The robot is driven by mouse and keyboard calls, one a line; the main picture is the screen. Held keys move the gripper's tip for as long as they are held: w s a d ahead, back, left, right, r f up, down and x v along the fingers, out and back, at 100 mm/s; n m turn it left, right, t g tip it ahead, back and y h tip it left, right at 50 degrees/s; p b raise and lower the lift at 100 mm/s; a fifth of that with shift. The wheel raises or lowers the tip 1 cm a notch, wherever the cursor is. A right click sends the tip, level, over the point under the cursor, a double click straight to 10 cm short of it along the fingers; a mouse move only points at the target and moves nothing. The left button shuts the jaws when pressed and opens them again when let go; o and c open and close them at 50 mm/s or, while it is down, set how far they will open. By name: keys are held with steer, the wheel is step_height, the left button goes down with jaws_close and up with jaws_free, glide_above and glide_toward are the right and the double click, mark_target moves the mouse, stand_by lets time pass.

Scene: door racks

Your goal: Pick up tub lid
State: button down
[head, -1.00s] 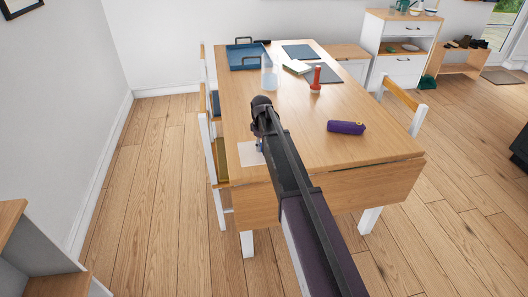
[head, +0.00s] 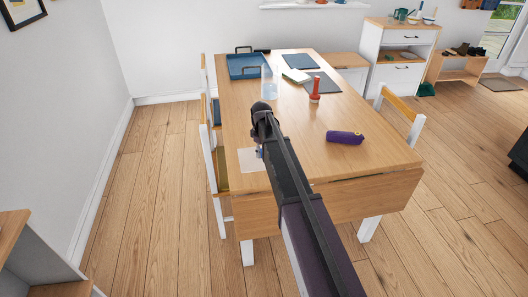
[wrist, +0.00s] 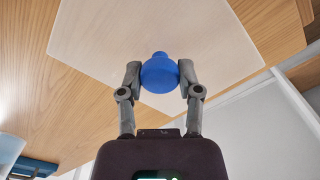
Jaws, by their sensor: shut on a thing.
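A pale, flat, square piece, seemingly the tub lid (head: 251,161), is at the left front edge of the wooden table. In the wrist view the pale square (wrist: 105,40) fills much of the top. A round blue knob (wrist: 159,74) stands out before it. My gripper (wrist: 160,80) has its two fingers shut on the sides of this blue knob. In the head view my gripper (head: 260,138) is mostly hidden by my own arm, over the square's right side. I cannot tell whether the square touches the table.
The wooden table (head: 290,160) also bears a purple case (head: 345,137), a red-topped item (head: 315,90), a clear bottle (head: 270,84), a blue tray (head: 243,66) and dark mats (head: 322,84). Chairs (head: 213,150) stand at its left. The table's middle is mostly clear.

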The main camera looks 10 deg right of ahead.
steer(key=shift+r+p, duration=0.4)
steer(key=shift+r, duration=0.35)
steer(key=s+a, duration=0.2)
steer(key=s, duration=0.5)
steer(key=s+a+r+p, duration=0.1)
steer(key=s+a, duration=0.2)
steer(key=s, duration=0.5)
steer(key=shift+s, duration=0.1)
steer(key=shift+a, duration=0.15)
